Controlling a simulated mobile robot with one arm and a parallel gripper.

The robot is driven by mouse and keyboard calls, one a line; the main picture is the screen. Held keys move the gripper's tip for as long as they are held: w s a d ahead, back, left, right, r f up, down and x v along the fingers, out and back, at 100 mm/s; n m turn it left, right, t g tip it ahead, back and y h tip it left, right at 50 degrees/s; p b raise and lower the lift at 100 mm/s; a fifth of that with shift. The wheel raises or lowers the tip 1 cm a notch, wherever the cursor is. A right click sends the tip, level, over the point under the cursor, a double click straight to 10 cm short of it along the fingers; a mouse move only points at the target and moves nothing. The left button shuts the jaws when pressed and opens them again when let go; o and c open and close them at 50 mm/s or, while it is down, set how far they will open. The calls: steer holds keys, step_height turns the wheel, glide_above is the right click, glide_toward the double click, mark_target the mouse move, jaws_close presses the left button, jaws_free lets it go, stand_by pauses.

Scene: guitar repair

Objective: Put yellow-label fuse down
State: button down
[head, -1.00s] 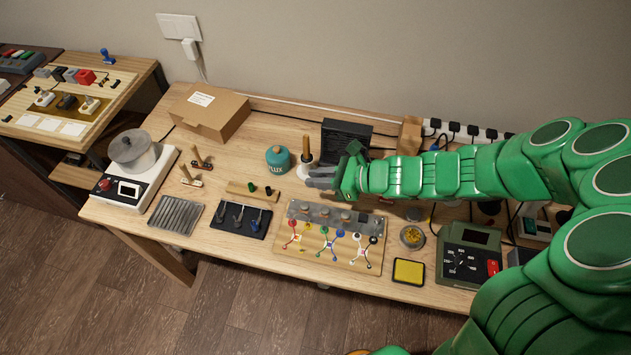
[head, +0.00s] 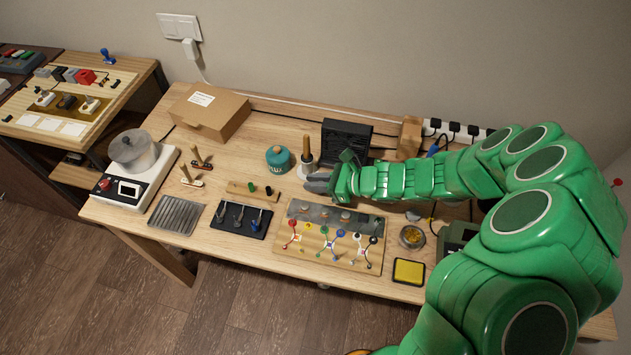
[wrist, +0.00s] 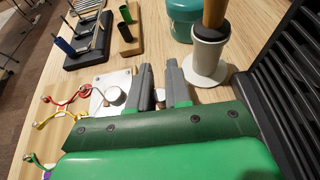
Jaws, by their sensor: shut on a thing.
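My gripper (head: 318,183) is over the middle of the workbench, just in front of the white stand with a brown handle (head: 307,157). In the wrist view its two grey fingers (wrist: 161,82) point away from me, over bare wood. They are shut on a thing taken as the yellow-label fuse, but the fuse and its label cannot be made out. A small wooden rack (head: 236,190) lies to the left of the gripper. It holds a dark green cylinder (head: 268,190) and a blackish one (head: 251,187); the rack also shows in the wrist view (wrist: 131,46).
A teal flux jar (head: 278,159) and the white stand are close to the fingers. A black fan-like box (head: 345,139) stands behind. A board with coloured connectors (head: 318,250) is in front. A dark tool holder (head: 241,219) is at left. Bare bench shows between rack and gripper.

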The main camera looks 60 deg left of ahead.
steer(key=shift+f, duration=0.15)
steer(key=c, duration=1.1)
jaws_free()
steer(key=shift+v, duration=6.05)
